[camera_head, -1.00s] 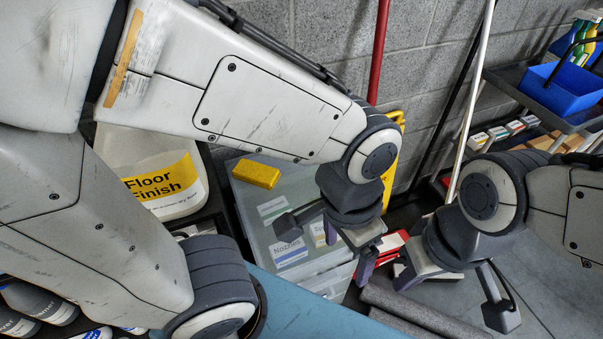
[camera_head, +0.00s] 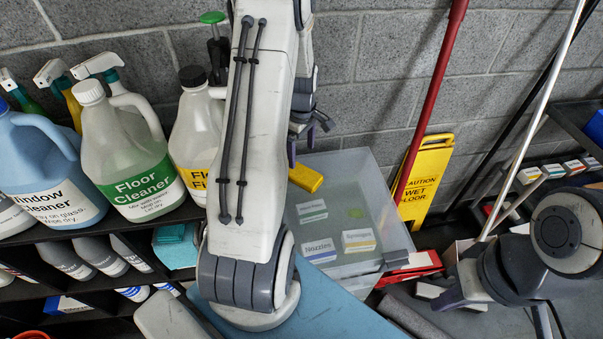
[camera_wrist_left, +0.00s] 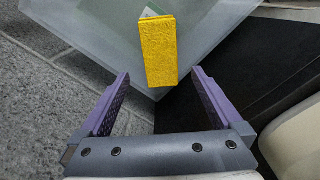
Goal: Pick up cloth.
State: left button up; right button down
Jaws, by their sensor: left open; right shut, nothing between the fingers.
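A yellow rough-textured block (camera_head: 305,178), perhaps a sponge or folded cloth, lies at the left edge of a translucent bin's lid. A folded teal cloth (camera_head: 175,247) sits on the dark shelf below the bottles. My left gripper (camera_head: 312,132) is above and behind the yellow block, partly hidden by my arm. In the left wrist view the left gripper (camera_wrist_left: 160,74) is open and empty, with the yellow block (camera_wrist_left: 158,50) ahead of its fingertips, apart from them. My right gripper (camera_head: 452,300) is shut and empty at the lower right.
Large cleaner jugs (camera_head: 130,160) and spray bottles crowd the shelf at left. The translucent bin (camera_head: 375,190) holds labelled boxes. A yellow wet-floor sign (camera_head: 428,175) and a red pole (camera_head: 432,100) stand right of it, against the block wall.

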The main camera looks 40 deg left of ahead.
aim_at(301, 173)
pick_arm(q)
notch_tip(301, 173, down, 4)
jog(key=shift+r, duration=0.2)
notch_tip(301, 173, down, 5)
jog(key=shift+s+a+r+p, duration=0.1)
jog(key=shift+r+p, duration=0.1)
jog(key=shift+p, duration=0.75)
jog(key=shift+f, duration=0.45)
jog(key=c, duration=1.2)
jog(key=shift+r, duration=0.1)
